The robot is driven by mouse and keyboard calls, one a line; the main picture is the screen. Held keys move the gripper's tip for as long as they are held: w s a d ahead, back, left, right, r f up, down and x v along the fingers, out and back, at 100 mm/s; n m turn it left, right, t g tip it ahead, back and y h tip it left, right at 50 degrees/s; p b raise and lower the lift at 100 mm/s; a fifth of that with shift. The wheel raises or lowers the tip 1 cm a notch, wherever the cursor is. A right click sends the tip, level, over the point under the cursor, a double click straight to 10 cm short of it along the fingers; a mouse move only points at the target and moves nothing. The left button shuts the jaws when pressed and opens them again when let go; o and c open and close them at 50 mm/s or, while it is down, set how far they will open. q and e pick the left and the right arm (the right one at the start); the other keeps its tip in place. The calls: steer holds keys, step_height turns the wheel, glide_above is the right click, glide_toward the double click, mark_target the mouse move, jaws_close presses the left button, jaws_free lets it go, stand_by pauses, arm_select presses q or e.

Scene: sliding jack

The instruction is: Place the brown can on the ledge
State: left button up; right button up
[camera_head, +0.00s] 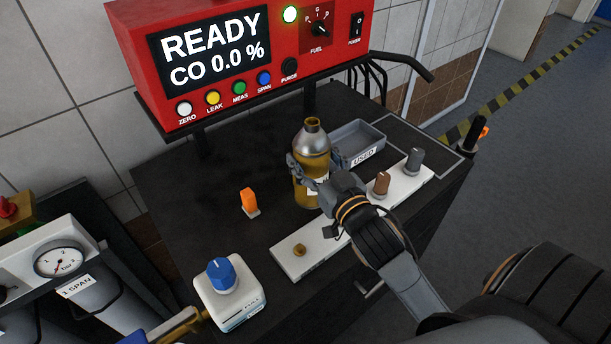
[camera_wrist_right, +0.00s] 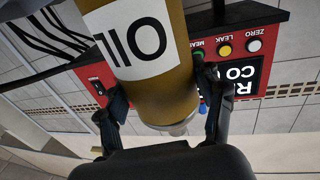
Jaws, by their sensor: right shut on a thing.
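The brown can (camera_head: 312,148) is golden brown with a grey shoulder and a narrow neck. It stands about upright over the black bench top (camera_head: 225,165); I cannot tell whether its base touches. My right gripper (camera_head: 314,168) is shut around its body. In the right wrist view the can (camera_wrist_right: 165,85) shows upside down, with a white OIL label, between the fingers (camera_wrist_right: 160,92). My left gripper is not in view. I cannot tell for sure which surface is the ledge; a black shelf (camera_head: 331,68) runs under the red analyser.
The red analyser (camera_head: 235,55) is behind the can. A grey USED tray (camera_head: 360,141) is close behind right. A white strip with knobs (camera_head: 408,181) lies in front. An orange switch (camera_head: 249,201) and a white box with a blue knob (camera_head: 231,291) stand left. Bare bench lies left of the can.

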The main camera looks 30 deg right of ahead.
mark_target(306, 173)
steer(key=shift+w+a+f, duration=0.25)
steer(key=shift+w+f, duration=0.55)
steer(key=shift+f, duration=0.15)
steer(key=shift+w+f, duration=0.1)
steer(key=shift+f, duration=1.55)
steer(key=shift+f, duration=0.15)
steer(key=o, duration=1.7)
steer(key=shift+c, duration=0.2)
